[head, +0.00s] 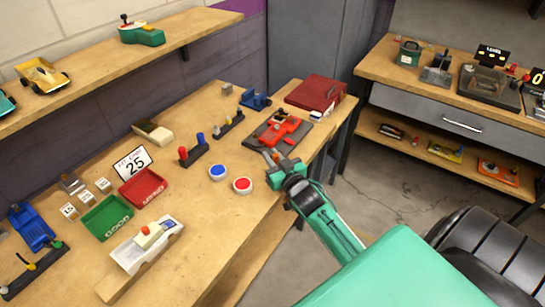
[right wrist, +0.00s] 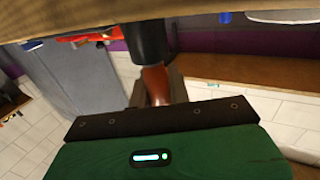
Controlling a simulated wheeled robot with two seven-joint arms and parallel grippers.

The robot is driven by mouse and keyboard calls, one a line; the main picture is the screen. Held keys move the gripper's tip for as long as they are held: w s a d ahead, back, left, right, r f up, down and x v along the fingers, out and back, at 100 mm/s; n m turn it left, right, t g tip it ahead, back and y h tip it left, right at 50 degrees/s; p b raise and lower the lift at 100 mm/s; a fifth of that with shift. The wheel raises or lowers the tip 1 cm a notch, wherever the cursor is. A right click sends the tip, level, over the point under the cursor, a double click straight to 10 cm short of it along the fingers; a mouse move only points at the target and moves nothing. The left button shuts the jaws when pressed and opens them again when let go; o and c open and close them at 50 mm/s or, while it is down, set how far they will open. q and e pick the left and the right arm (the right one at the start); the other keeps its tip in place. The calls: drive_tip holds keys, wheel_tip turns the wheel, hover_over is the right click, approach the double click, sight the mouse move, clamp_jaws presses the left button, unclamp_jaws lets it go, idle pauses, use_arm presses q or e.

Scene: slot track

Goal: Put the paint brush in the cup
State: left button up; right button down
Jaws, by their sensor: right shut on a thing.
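My right gripper (head: 272,156) is over the workbench, just in front of the grey pad with the red toy car. It is shut on a reddish-brown piece (right wrist: 156,82), which looks like the handle of the paint brush. In the right wrist view a dark cylinder (right wrist: 150,42) joins or sits right against that piece; I cannot tell which. The brush's bristles are not clear in either view. I cannot make out a cup for certain in the head view. My left gripper is not in view.
A blue button (head: 217,171) and a red button (head: 242,185) lie left of the gripper. The red car (head: 284,130) is just beyond it. A red box (head: 316,92) stands at the bench's far end. A red tray (head: 143,188) and green tray (head: 106,217) are left.

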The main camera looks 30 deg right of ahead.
drive_tip(key=shift+f, duration=0.15)
drive_tip(key=c, duration=1.3)
unclamp_jaws()
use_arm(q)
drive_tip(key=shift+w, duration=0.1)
use_arm(e)
drive_tip(key=shift+s+r, duration=0.1)
drive_tip(key=shift+r, duration=0.1)
drive_tip(key=shift+s+f, duration=0.1)
drive_tip(key=shift+s, duration=0.2)
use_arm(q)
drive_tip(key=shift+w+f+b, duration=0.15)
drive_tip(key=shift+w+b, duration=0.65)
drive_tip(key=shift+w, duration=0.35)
use_arm(e)
drive_tip(key=s, duration=0.7)
drive_tip(key=s+a, duration=0.1)
drive_tip(key=s, duration=0.3)
drive_tip(key=shift+s, duration=0.1)
